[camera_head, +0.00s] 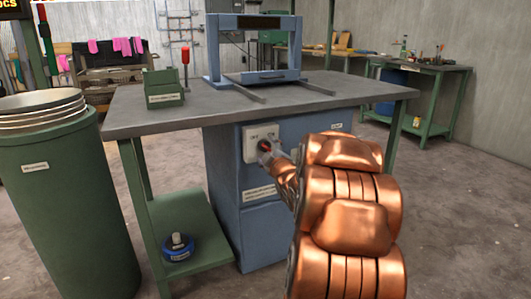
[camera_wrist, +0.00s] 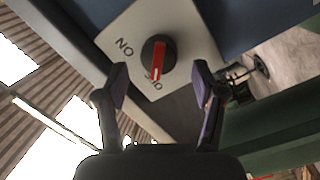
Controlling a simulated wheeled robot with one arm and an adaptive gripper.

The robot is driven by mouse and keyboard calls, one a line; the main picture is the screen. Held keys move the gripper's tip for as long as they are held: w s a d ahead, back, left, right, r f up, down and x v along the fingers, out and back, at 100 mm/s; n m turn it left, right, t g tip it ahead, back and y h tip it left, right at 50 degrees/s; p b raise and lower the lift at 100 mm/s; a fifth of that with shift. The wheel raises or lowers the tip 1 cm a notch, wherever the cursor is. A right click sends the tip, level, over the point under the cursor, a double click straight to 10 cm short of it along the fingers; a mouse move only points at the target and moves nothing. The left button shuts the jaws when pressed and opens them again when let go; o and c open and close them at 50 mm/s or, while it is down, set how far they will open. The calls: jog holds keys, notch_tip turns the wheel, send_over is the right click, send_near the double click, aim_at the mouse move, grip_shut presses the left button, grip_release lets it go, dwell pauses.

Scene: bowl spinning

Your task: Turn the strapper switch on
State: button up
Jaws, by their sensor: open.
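The strapper switch is a black round dial with a red handle (camera_wrist: 157,60) on a pale plate (camera_wrist: 190,45). In the wrist view the handle points down toward partly hidden lettering; other letters on the plate read like "NO" or an upside-down "ON". In the head view the plate (camera_head: 251,134) sits on the blue strapper body (camera_head: 227,185) under the tabletop. My gripper (camera_wrist: 160,84) is open, its two dark fingers on either side of the handle's lower end and apart from it. In the head view my gripper (camera_head: 270,153) is at the switch and partly covers it.
The grey table (camera_head: 140,117) carries the blue strapper frame (camera_head: 213,50), a green box (camera_head: 163,87) and a red-topped post (camera_head: 185,60). A green barrel (camera_head: 65,190) stands at left. A blue round object (camera_head: 178,252) lies on the lower shelf. Floor at right is clear.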

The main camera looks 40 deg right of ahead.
jog(key=shift+b+x, duration=0.3)
jog(key=shift+x, duration=0.85)
jog(key=shift+c, duration=0.2)
jog(key=c, duration=1.1)
